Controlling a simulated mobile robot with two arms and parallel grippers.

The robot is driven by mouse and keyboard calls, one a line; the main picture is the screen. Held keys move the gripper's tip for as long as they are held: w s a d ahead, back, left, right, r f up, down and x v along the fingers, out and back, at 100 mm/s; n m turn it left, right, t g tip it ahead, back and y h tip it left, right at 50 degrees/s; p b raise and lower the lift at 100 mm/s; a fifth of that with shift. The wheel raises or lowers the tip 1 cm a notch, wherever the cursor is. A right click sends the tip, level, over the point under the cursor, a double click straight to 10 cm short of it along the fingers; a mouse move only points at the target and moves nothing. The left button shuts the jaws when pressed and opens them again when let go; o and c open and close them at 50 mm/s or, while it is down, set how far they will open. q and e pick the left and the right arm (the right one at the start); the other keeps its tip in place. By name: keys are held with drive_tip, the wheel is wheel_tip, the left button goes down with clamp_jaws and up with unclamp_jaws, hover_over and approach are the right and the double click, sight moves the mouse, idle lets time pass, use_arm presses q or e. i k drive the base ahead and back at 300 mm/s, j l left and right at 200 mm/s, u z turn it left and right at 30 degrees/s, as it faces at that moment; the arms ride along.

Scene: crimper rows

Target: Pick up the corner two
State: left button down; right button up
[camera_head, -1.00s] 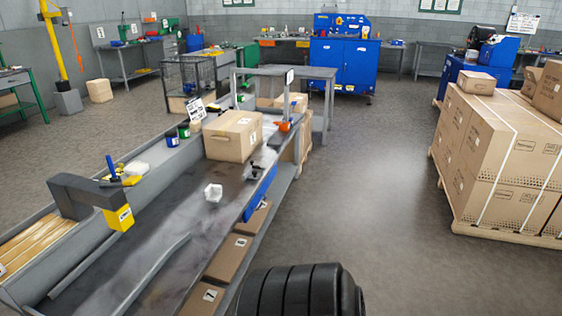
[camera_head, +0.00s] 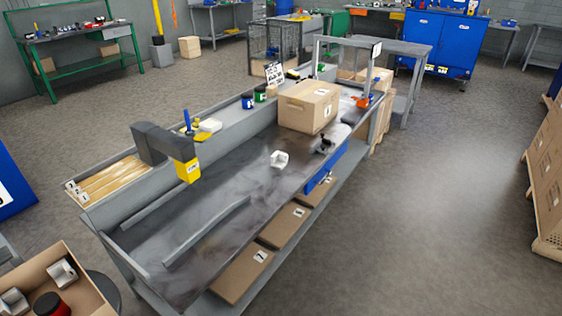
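A small white angled piece (camera_head: 280,159), perhaps a corner piece, lies on the dark top of the long grey workbench (camera_head: 195,225). Two similar white pieces, one nearer the middle (camera_head: 62,273) and one at the picture's left edge (camera_head: 13,303), sit in an open cardboard box (camera_head: 88,283) at the bottom left. I cannot tell which piece is corner two; no number on them is readable. Neither of my grippers is in view.
A closed carton (camera_head: 308,105) stands on the workbench behind the white piece. Numbered cartons (camera_head: 243,272) lie on the lower shelf. Open floor (camera_head: 450,200) lies to the right, with stacked boxes (camera_head: 548,180) at the edge.

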sight(279, 160)
drive_tip(key=u, duration=1.75)
drive_tip(key=i+l+z, duration=0.1)
drive_tip(key=l, duration=0.35)
drive_tip(key=i+l, duration=0.25)
drive_tip(key=l, duration=0.15)
drive_tip(key=i+l+z, duration=0.15)
drive_tip(key=l, duration=0.25)
